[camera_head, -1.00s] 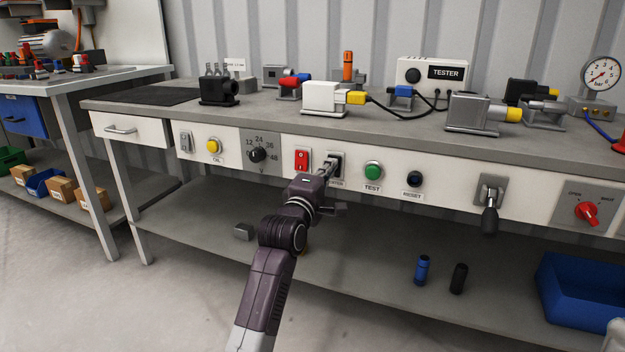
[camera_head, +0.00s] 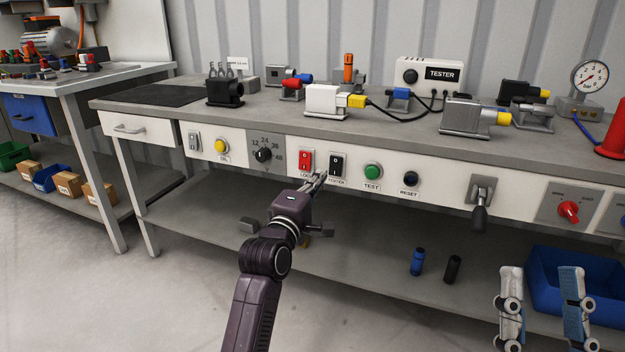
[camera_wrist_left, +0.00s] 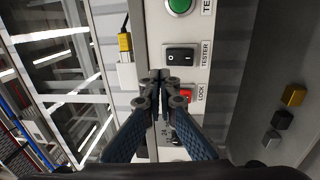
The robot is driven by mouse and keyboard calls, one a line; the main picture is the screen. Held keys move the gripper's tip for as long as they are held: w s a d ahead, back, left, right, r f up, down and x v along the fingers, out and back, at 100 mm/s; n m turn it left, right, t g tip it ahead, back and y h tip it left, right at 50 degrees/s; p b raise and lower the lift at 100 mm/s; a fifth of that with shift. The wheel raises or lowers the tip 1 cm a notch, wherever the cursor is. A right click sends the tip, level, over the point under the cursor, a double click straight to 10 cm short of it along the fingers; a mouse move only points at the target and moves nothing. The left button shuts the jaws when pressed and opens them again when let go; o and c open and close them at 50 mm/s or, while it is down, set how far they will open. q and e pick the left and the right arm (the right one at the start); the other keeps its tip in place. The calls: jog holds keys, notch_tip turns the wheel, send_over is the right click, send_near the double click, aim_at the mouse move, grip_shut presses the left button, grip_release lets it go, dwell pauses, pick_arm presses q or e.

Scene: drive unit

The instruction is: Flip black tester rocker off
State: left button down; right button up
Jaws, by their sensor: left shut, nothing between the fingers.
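The black tester rocker (camera_head: 337,164) sits on the white front panel of the bench, above its TESTER label, and shows in full. It also shows in the left wrist view (camera_wrist_left: 181,55) with its white marks; I cannot tell which side is pressed in. My left gripper (camera_head: 319,181) is shut and empty, with its tips just below and left of the rocker in the head view. In the left wrist view the closed fingertips (camera_wrist_left: 160,78) lie between the black rocker and the red LOCK rocker (camera_wrist_left: 186,96). My right gripper (camera_head: 541,272) is open and empty at the lower right.
The red rocker (camera_head: 306,160) is left of the black one, and the green TEST button (camera_head: 372,171) is right of it. Further right are the black RESET button (camera_head: 410,178) and a lever (camera_head: 480,205). A blue bin (camera_head: 540,260) stands on the lower shelf.

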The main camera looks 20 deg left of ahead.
pick_arm(q)
jog(key=shift+s+r+p, duration=0.15)
jog(key=shift+s+p, duration=0.15)
jog(key=shift+s, duration=0.7)
jog(key=shift+s+r+p, duration=0.15)
jog(key=shift+s+p, duration=0.1)
jog(key=shift+s, duration=0.75)
pick_arm(e)
jog(key=w+f+g+h, duration=0.1)
jog(key=w+f+g, duration=0.2)
jog(key=w+f, duration=0.1)
jog(key=shift+w+a+f+g, duration=0.3)
jog(key=shift+f, duration=0.4)
